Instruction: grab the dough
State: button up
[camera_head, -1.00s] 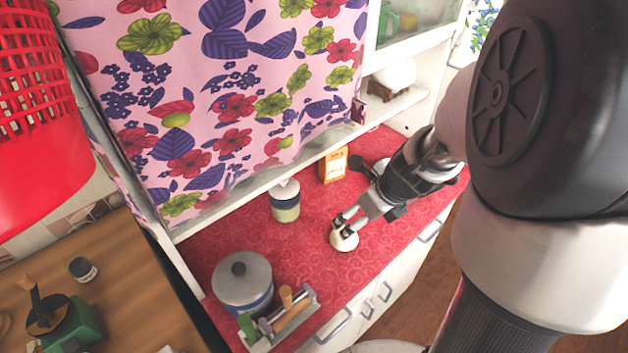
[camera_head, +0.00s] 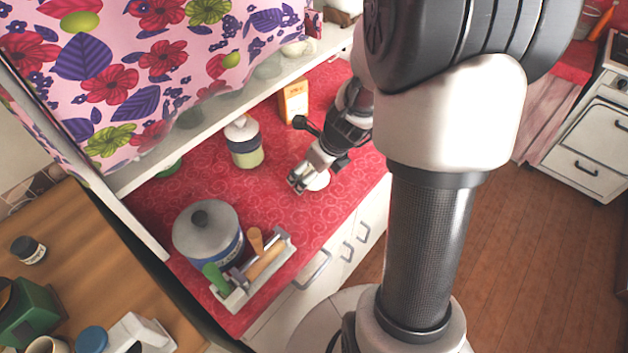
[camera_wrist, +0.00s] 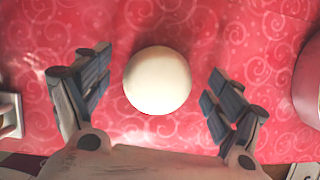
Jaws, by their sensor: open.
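The dough is a pale, round ball (camera_wrist: 157,80) on the red oilcloth counter (camera_head: 295,225). In the wrist view it lies between and slightly beyond the two open fingers of my gripper (camera_wrist: 157,93), with a gap on each side. In the head view my gripper (camera_head: 304,184) is low over the counter, and the dough (camera_head: 319,182) shows partly behind its fingers. I cannot tell the exact height of the fingertips above the counter.
A lidded pot (camera_head: 209,238) and a utensil tray (camera_head: 282,258) stand at the left end of the counter. A lidded jar (camera_head: 244,143) and an orange-and-white box (camera_head: 293,101) stand behind my gripper. The counter around the dough is clear.

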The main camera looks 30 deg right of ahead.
jog(key=shift+f, duration=0.1)
jog(key=c, duration=1.2)
